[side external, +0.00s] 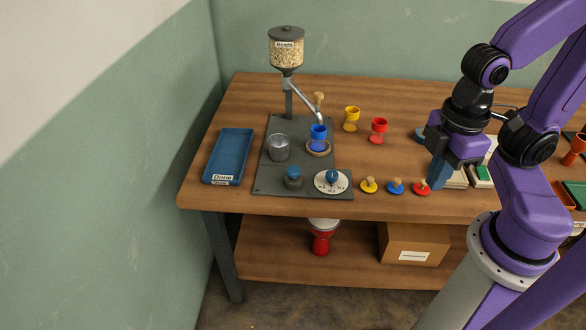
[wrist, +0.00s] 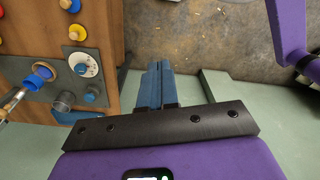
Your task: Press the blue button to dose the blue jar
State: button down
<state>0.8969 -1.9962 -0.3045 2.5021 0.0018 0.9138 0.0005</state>
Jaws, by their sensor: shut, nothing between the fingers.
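The blue jar (side external: 318,137) stands upright in a round holder on the grey dosing plate, under the spout of the bead hopper (side external: 286,52). It also shows in the wrist view (wrist: 40,74). The blue button (side external: 293,173) sits on a dark base at the plate's front left; the wrist view shows it too (wrist: 90,96). A dial with a blue knob (side external: 332,177) is just right of it. My gripper (side external: 436,182) is shut and empty, well right of the button, above the bench's front area. Its blue fingers (wrist: 160,66) are together in the wrist view.
A clear cup (side external: 279,147) stands behind the button. The blue Done tray (side external: 228,155) lies left of the plate. Yellow (side external: 351,118) and red (side external: 379,130) jars stand right of it. Yellow, blue (side external: 396,187) and red (side external: 422,188) knobbed pieces line the front edge between plate and gripper.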

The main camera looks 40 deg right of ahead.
dwell(0.5)
jog(key=n+t+y, duration=0.2)
jog(key=t+y, duration=0.2)
jog(key=t, duration=0.4)
send_over(296, 171)
notch_tip(296, 171, down, 8)
jog(key=shift+r, duration=0.15)
jog(key=shift+d, duration=0.1)
jog(key=shift+f, duration=4.45)
jog(key=shift+f, duration=0.2)
jog(key=shift+f, duration=0.2)
